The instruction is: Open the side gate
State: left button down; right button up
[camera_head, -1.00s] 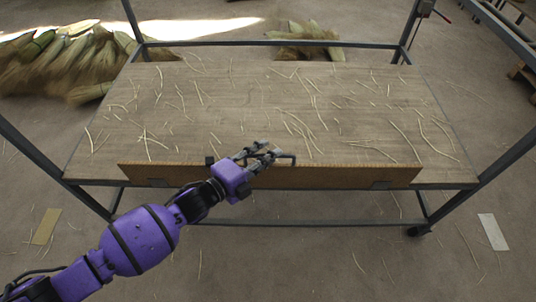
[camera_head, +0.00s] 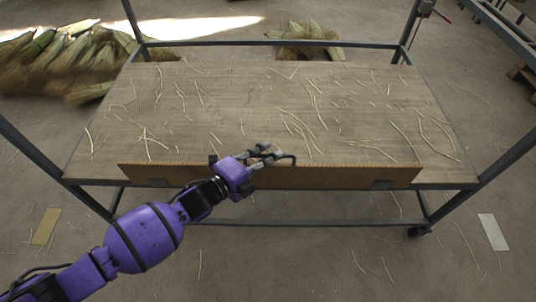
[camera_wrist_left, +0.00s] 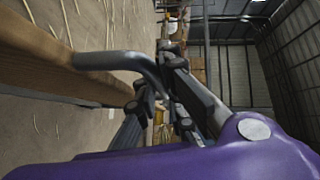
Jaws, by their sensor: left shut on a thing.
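The side gate (camera_head: 330,176) is a long, low brown board along the near edge of the wooden cart top. It stands upright, with dark fittings near its lower edge. A dark bent-bar handle (camera_head: 289,157) is at its top middle; in the left wrist view the grey handle (camera_wrist_left: 110,61) comes out from the wooden board (camera_wrist_left: 40,55). My left gripper (camera_head: 265,153) is at the handle, its fingers shut on it; its fingers also show in the left wrist view (camera_wrist_left: 160,110). The exact finger contact is partly hidden. My right gripper is not in view.
The cart top (camera_head: 240,100) is strewn with loose straws and framed by dark metal posts. Broom bundles (camera_head: 60,60) lie on the floor at the back left, more (camera_head: 308,40) behind the cart. Floor in front is mostly clear, with a white sheet (camera_head: 493,232) at right.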

pick_arm(q)
jog(key=s+f+m+g+h+b, duration=0.2)
jog(key=s+f+m+h+b, duration=1)
jog(key=b, duration=2.1)
jog(key=s+f+m, duration=0.3)
jog(key=s+m, duration=0.3)
jog(key=shift+f+m+h, duration=0.3)
jog(key=shift+f+h, duration=0.05)
jog(key=shift+h, duration=0.05)
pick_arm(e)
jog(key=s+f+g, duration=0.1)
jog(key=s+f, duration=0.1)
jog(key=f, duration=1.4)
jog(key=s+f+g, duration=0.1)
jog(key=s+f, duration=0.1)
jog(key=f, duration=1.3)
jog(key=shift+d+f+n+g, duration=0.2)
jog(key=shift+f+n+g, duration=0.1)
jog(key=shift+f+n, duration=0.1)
pick_arm(q)
jog(key=shift+s, duration=0.1)
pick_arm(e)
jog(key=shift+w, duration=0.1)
